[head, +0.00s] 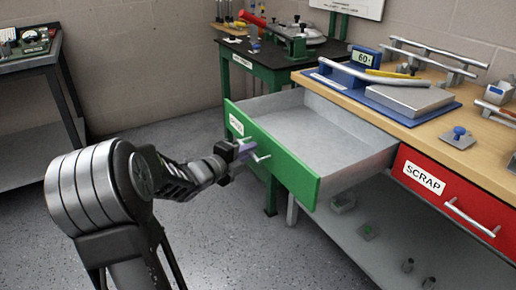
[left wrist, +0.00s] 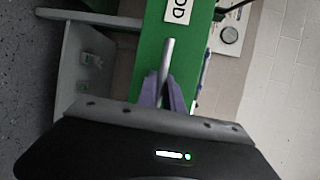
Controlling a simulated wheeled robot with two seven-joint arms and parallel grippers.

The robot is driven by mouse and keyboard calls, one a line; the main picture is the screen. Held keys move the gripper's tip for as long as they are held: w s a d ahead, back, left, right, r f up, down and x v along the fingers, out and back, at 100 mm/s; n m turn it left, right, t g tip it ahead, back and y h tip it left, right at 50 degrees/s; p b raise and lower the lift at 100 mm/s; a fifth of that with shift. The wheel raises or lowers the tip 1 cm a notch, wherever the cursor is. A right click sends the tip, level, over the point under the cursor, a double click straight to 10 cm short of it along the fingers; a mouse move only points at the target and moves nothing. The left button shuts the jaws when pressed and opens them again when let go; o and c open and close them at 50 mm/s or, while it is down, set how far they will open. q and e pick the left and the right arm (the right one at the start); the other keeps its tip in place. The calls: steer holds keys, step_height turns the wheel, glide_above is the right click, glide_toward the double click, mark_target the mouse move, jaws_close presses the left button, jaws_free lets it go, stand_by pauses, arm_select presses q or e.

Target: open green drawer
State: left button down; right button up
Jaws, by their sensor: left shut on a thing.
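The green drawer (head: 284,160) under the wooden bench is pulled well out, and its grey inside looks empty. Its silver bar handle (head: 260,158) is on the green front, near a white label. My left gripper (head: 246,151) is at the handle with its purple-grey fingers shut on it. In the left wrist view the fingers (left wrist: 166,92) close around the silver handle (left wrist: 167,58) in front of the green drawer front (left wrist: 187,38). My right gripper is not in view.
A red drawer (head: 450,195) labelled SCRAP is closed at the right. The wooden bench top (head: 458,140) holds a blue scale and metal parts. A lower shelf (head: 385,245) holds small items.

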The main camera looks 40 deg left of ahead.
arm_select(q)
steer(key=c, duration=1.5)
jaws_free()
steer(key=s+r+p, duration=0.1)
steer(key=s, duration=0.6)
steer(key=shift+s+d+r, duration=0.15)
steer(key=shift+s+d, duration=0.2)
steer(key=shift+d, duration=0.05)
